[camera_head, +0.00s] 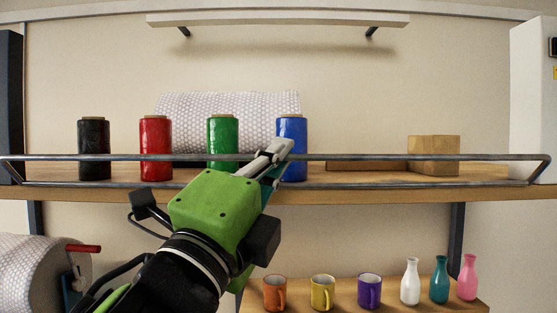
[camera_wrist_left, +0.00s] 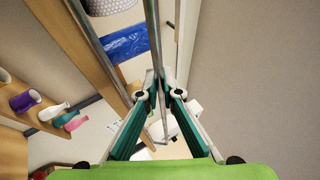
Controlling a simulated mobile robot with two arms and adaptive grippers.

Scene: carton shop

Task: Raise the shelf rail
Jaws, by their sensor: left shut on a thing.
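The shelf rail (camera_head: 400,157) is a dark grey metal frame with an upper and a lower bar along the front of the wooden shelf (camera_head: 400,193). My left gripper (camera_head: 281,149) reaches up from below and is shut on the rail's upper bar, in front of the blue roll. In the left wrist view, its fingertips (camera_wrist_left: 161,84) close around one metal bar of the rail (camera_wrist_left: 152,30). The other bar runs to the left of the fingers. The right gripper is not in view.
Black (camera_head: 93,148), red (camera_head: 155,148), green (camera_head: 222,140) and blue (camera_head: 292,135) rolls stand behind the rail. A cardboard box (camera_head: 433,155) and a bubble-wrap roll (camera_head: 180,105) are also there. Mugs (camera_head: 322,292) and bottles (camera_head: 439,280) stand below.

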